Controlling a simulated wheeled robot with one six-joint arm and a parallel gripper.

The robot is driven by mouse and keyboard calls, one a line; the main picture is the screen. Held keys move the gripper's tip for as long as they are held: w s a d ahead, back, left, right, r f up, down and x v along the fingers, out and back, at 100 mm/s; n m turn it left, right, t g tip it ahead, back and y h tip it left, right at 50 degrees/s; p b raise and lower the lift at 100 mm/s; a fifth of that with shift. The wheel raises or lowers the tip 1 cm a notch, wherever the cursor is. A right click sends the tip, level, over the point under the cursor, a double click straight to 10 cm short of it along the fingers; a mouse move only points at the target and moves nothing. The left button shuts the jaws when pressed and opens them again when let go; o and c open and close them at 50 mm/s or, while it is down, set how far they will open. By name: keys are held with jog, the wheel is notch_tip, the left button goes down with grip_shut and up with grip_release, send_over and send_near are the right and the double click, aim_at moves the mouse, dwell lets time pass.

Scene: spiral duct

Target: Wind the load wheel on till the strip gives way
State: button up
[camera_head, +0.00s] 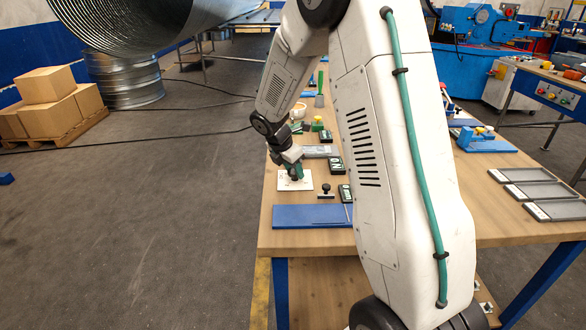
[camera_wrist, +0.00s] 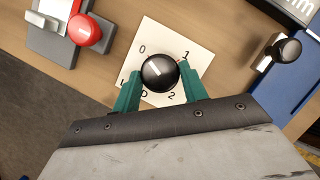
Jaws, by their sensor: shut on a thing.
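My gripper (camera_wrist: 160,74) has its two green fingers on either side of a round black knob (camera_wrist: 158,71) and is shut on it. The knob has a white mark on top and sits on a white square plate (camera_wrist: 188,40) with 0, 1 and 2 printed around it; a further label at lower left is partly covered by a finger. In the head view my gripper (camera_head: 296,174) is low over the white plate (camera_head: 284,184), near the bench's left edge, and hides the knob. I cannot make out a load wheel or strip for certain in either view.
A red button (camera_wrist: 85,30) on a grey base and a black-knobbed lever (camera_wrist: 288,50) flank the plate. Small dark displays (camera_head: 336,165) and a blue slab (camera_head: 300,216) are close by. Grey trays (camera_head: 530,190) lie at right. My arm hides the bench's middle.

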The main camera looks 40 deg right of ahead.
jog(key=m, duration=0.2)
jog(key=m+g, duration=0.1)
jog(key=m, duration=0.1)
jog(key=m+g, duration=0.1)
jog(key=m, duration=0.1)
jog(key=shift+w+y, duration=0.3)
jog(key=m+g, duration=0.1)
jog(key=m, duration=0.2)
jog(key=m+g+y, duration=0.1)
jog(key=m, duration=0.2)
jog(key=shift+w+d+y, duration=0.15)
jog(key=shift+d+y, duration=0.05)
jog(key=shift+y, duration=0.1)
jog(key=m+y, duration=0.1)
jog(key=m, duration=0.2)
jog(key=m+y, duration=0.1)
jog(key=m, duration=0.1)
jog(key=shift+d+m+g, duration=0.2)
jog(key=shift+m+g, duration=0.2)
jog(key=m+y, duration=0.1)
jog(key=m, duration=0.2)
jog(key=m+y, duration=0.1)
jog(key=m, duration=0.1)
jog(key=shift+d+m, duration=0.15)
jog(key=shift+m, duration=0.25)
jog(key=o, duration=1)
jog(key=shift+c, duration=0.2)
jog(key=shift+r, duration=0.1)
jog(key=v, duration=0.7)
jog(key=shift+r, duration=0.35)
